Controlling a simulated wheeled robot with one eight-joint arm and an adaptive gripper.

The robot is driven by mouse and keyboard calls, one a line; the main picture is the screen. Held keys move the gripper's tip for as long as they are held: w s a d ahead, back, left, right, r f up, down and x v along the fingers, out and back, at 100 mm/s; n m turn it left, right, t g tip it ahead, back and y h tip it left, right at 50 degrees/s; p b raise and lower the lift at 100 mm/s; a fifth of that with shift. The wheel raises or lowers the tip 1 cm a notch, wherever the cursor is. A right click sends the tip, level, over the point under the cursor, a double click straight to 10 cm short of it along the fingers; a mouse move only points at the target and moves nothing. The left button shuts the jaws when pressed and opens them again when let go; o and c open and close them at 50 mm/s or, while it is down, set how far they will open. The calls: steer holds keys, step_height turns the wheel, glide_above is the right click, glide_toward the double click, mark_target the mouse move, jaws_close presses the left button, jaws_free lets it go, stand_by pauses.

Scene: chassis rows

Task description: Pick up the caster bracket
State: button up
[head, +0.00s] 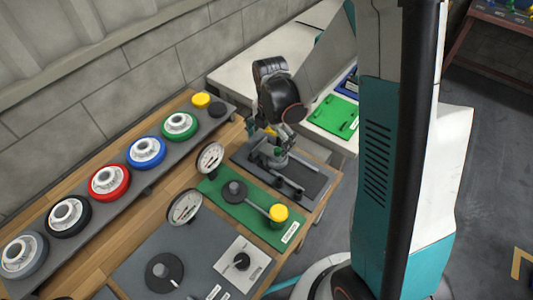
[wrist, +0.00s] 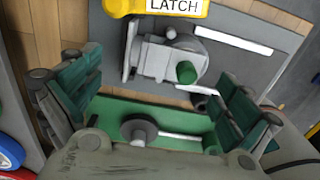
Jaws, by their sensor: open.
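My gripper (wrist: 158,98) is open, its two green-padded fingers spread wide with nothing seen between the pads. In the head view my gripper (head: 273,143) is low over the far end of the workbench, partly hidden by my wrist. Below and ahead of it in the wrist view is a grey metal fixture (wrist: 155,60) with a green knob (wrist: 186,72), next to a yellow "LATCH" label (wrist: 165,7). I cannot tell whether this fixture is the caster bracket; no part is plainly marked as one.
A green plate (head: 218,186) with a dark knob, a rod and a yellow cap (head: 279,213) lies nearer. Dial gauges (head: 185,206) stand between. A white table (head: 240,72) is behind.

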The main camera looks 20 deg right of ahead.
mark_target(269, 149)
step_height(269, 149, down, 4)
steer(key=shift+r+b, duration=0.1)
steer(key=shift+b, duration=0.5)
steer(key=shift+d+r, duration=0.1)
steer(key=c, duration=1.2)
steer(key=shift+c, duration=0.2)
steer(key=shift+r, duration=0.15)
steer(key=shift+w+r, duration=0.1)
steer(key=shift+r, duration=0.1)
steer(key=shift+c, duration=1.3)
step_height(269, 149, up, 19)
steer(key=p, duration=0.6)
steer(key=shift+r, duration=0.2)
steer(key=shift+r+p, duration=0.15)
steer(key=shift+p, duration=0.2)
